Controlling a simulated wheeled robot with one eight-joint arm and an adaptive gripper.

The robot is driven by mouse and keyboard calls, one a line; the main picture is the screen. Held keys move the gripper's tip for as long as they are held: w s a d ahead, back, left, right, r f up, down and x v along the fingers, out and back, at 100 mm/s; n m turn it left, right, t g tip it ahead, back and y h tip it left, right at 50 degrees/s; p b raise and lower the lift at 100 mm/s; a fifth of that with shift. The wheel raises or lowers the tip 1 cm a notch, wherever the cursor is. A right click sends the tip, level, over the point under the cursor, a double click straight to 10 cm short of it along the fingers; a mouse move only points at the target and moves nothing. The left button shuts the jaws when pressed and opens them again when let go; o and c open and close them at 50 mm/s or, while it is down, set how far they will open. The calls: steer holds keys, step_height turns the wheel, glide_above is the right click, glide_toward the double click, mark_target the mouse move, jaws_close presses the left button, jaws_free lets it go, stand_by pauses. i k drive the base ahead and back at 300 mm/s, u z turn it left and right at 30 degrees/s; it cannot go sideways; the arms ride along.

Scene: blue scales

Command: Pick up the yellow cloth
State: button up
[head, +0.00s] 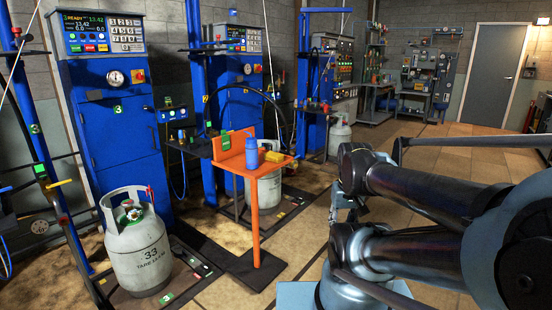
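A small yellow item (275,157), which appears to be the folded yellow cloth, lies on the small orange table (246,168). It is near the table's right side, beside a blue bottle (251,153). My arm reaches in from the right edge of the head view, with its links well to the right of the table. What seems to be my gripper (344,207) is a small dark part, partly hidden by the arm links. It is apart from the cloth, and its fingers cannot be made out.
A grey gas cylinder (146,250) stands on a floor scale at front left. Another cylinder (264,188) stands behind the orange table. Blue scale cabinets (112,135) line the left wall. Tiled floor (420,135) is open toward the grey door (491,78).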

mark_target(274, 157)
steer(key=i, duration=0.85)
